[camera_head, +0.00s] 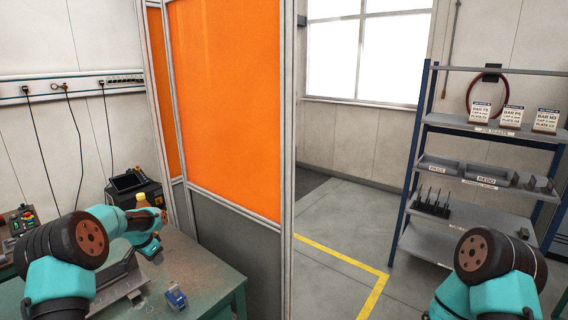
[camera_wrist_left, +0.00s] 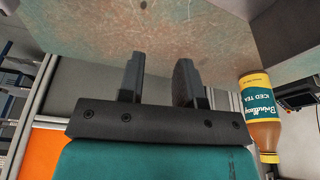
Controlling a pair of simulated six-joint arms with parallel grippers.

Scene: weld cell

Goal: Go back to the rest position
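My left gripper (camera_wrist_left: 160,80) shows in the left wrist view with its two dark fingers apart and nothing between them. In the head view my left arm comes in from the left, and the left gripper (camera_head: 158,217) is at its far end over the green work table (camera_head: 215,272). My right arm shows at the lower right of the head view, but its gripper is out of the picture.
An iced tea bottle (camera_wrist_left: 259,112) stands close beside the left gripper; its yellow top shows in the head view (camera_head: 141,199). A blue clamp-like part (camera_head: 175,296) and a grey metal fixture (camera_head: 122,284) are on the table. An orange screen (camera_head: 225,100) and a shelf rack (camera_head: 470,203) stand beyond.

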